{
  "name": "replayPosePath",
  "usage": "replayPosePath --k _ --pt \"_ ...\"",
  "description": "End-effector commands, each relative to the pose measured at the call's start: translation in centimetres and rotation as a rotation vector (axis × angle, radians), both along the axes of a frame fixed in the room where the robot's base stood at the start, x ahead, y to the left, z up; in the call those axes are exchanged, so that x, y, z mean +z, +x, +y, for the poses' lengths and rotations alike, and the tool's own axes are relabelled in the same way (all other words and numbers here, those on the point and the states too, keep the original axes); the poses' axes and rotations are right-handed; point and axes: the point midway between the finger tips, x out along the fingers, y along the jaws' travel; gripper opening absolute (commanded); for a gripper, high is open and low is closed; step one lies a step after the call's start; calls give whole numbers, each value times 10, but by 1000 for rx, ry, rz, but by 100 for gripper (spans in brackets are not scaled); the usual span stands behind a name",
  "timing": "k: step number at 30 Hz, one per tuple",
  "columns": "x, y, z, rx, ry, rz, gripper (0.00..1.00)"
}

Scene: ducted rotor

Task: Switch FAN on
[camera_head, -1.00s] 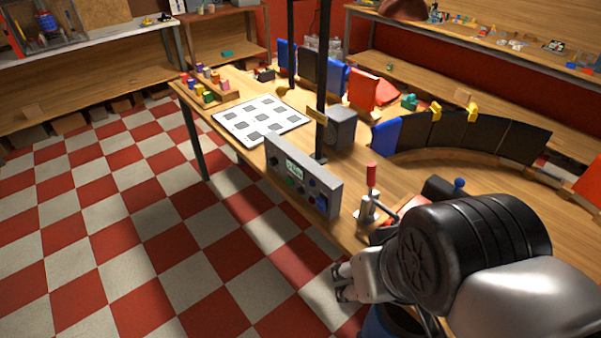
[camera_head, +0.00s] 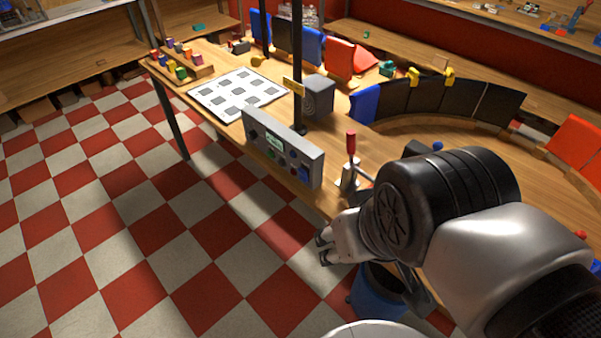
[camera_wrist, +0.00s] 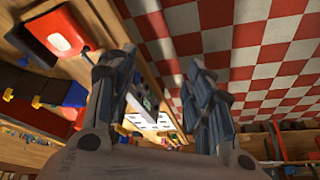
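A grey control panel (camera_head: 312,165) stands at the front edge of the wooden workbench. Its face carries a small lit display (camera_head: 274,141), dark knobs, a green button and a blue part near the right end. I cannot read its labels, so I cannot tell which control is FAN. My gripper (camera_head: 324,246) is below and slightly right of the panel in the head view, apart from it, over the floor. In the wrist view, my gripper (camera_wrist: 160,95) has its two fingers spread with nothing between them. The panel (camera_wrist: 143,103) shows partly there, beyond the left finger.
A red-handled lever clamp (camera_head: 350,160) stands right of the panel. Behind it are a dark post (camera_head: 298,70) and a grey speaker-like box (camera_head: 318,96). A checkered board (camera_head: 235,93) lies to the left. A blue bin (camera_head: 375,295) is under my arm. The floor in front is clear.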

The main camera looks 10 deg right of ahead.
Motion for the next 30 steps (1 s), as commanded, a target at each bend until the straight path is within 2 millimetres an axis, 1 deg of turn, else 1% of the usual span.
replayPosePath --k 1,2,18,21,30 --pt "0 0 0 0 0 0 44" --pt "0 0 0 0 0 0 42" --pt "0 0 0 0 0 0 6" --pt "0 0 0 0 0 0 0" --pt "0 0 0 0 0 0 0"
